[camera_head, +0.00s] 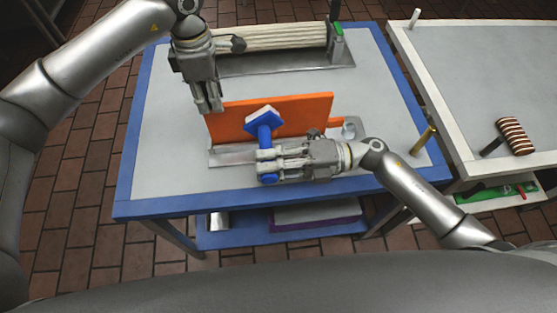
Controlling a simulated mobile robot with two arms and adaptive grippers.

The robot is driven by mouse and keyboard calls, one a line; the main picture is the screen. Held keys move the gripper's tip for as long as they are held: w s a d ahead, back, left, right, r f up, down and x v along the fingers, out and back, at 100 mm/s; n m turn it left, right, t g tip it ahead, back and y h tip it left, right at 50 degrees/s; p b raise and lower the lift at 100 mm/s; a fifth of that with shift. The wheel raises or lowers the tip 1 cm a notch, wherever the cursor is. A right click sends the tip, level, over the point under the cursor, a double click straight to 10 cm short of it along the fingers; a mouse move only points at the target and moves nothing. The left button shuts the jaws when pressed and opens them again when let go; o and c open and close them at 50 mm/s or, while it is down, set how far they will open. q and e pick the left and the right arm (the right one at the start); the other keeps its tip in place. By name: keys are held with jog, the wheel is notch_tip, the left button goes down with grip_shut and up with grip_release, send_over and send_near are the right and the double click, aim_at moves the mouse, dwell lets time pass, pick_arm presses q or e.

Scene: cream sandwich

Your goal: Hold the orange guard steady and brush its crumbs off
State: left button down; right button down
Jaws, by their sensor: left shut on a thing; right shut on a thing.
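The orange guard (305,109) is an upright flat panel on a thin metal plate (230,158) on the table. My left gripper (211,107) points down at the guard's upper left corner and is shut on its edge. My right gripper (264,163) comes in from the right and is shut on the handle of a blue brush (263,127). The brush head is in front of the guard's face; I cannot tell whether it touches. Part of the handle is hidden by the fingers. Crumbs are too small to make out.
The blue-edged table (160,120) is bare on the left. A cream roller unit (270,38) stands behind the guard. A brass cylinder (423,141) stands at the right edge. A second table (450,60) on the right holds a striped roll (515,136).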

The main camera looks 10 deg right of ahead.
jog(key=shift+a, duration=0.15)
jog(key=shift+d, duration=6.9)
jog(key=shift+w+a, duration=0.1)
jog(key=shift+a, duration=6.85)
